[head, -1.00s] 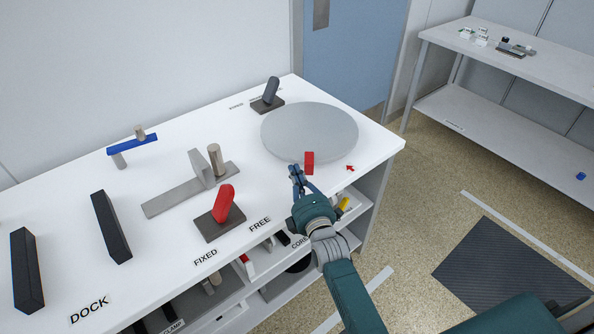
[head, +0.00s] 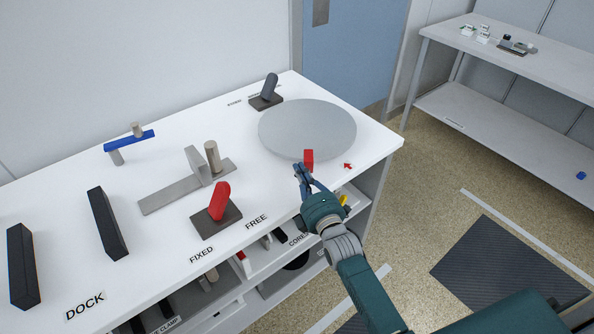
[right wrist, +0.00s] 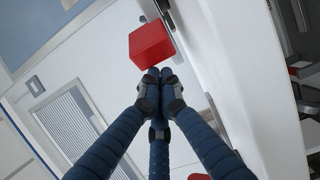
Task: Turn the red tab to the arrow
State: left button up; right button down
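The red tab (head: 308,159) stands at the front edge of the round grey disc (head: 308,125). The small red arrow (head: 348,166) is marked on the white table to the right of the tab. My right gripper (head: 302,170) is low over the table, just left of and in front of the tab. In the right wrist view its blue fingertips (right wrist: 157,76) meet with nothing between them. The tab (right wrist: 151,45) shows just beyond the tips there; I cannot tell whether they touch it. My left gripper is not in view.
A red lever on a dark base (head: 218,203) stands left of my right arm. A grey bracket with a post (head: 193,165), a blue bar (head: 130,140) and a dark lever (head: 270,88) are also on the table. Shelves lie below its front edge.

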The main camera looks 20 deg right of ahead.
jog(key=shift+s+d+n+y, duration=0.25)
jog(key=shift+d+n+y, duration=0.3)
jog(key=shift+d, duration=0.3)
jog(key=d+y, duration=0.1)
jog(key=d, duration=0.1)
jog(key=s+d+n+y, duration=0.1)
jog(key=d, duration=0.1)
jog(key=shift+s+d+b, duration=0.15)
jog(key=shift+d+b, duration=0.15)
jog(key=shift+d, duration=0.05)
jog(key=d+b, duration=0.2)
jog(key=d, duration=0.8)
jog(key=shift+w+d+b, duration=0.15)
jog(key=shift+w+b, duration=0.2)
jog(key=shift+w, duration=0.05)
